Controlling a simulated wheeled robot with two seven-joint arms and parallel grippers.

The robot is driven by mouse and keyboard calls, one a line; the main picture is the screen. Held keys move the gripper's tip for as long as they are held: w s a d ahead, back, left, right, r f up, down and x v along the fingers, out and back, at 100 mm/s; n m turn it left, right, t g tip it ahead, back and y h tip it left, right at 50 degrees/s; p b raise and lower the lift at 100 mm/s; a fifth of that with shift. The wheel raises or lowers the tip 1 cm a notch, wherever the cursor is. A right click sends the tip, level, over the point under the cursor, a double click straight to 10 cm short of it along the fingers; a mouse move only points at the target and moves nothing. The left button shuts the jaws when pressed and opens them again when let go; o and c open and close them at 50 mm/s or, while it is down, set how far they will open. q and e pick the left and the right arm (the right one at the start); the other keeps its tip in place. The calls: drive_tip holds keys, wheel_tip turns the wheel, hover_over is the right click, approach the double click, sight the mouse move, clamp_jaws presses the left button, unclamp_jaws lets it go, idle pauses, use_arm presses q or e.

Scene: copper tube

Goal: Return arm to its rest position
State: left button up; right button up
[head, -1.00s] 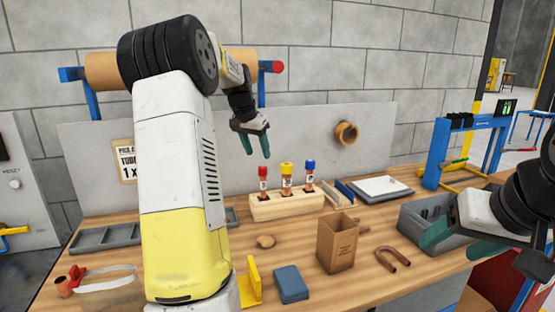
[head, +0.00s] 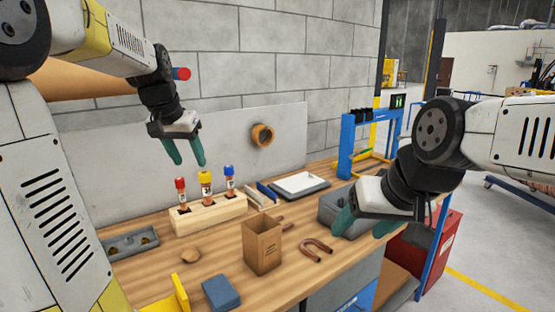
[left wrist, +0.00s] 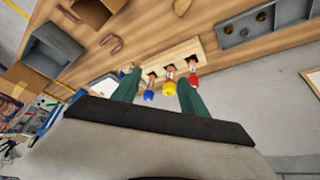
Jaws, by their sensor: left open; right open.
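My left gripper (head: 184,152) is open and empty, with its green fingers pointing down above the wooden tube rack. The rack (head: 208,213) stands on the workbench and holds tubes with a red cap (head: 180,184), a yellow cap (head: 205,177) and a blue cap (head: 229,170). In the left wrist view the yellow-capped tube (left wrist: 169,88) shows between the left fingers, with no contact visible. My right gripper (head: 362,222) is open in front of the grey bin at the bench's right side. Nothing shows between its fingers.
A cardboard box (head: 262,246) and a bent copper tube (head: 318,250) are on the bench (head: 236,264). The grey bin (head: 333,204) is partly hidden by the right gripper. A blue frame (head: 347,150) stands at the back right. A blue block (head: 221,292) lies in front.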

use_arm(q)
drive_tip(key=s+d+f, duration=0.2)
drive_tip(key=s+d, duration=0.2)
drive_tip(key=s, duration=0.6)
drive_tip(key=s+d+f+n+t+h, duration=0.1)
drive_tip(key=s+d+f, duration=0.2)
drive_tip(key=s, duration=0.8)
drive_tip(key=shift+s+d+f, duration=0.2)
drive_tip(key=shift+s+d, duration=0.05)
drive_tip(key=shift+d, duration=0.95)
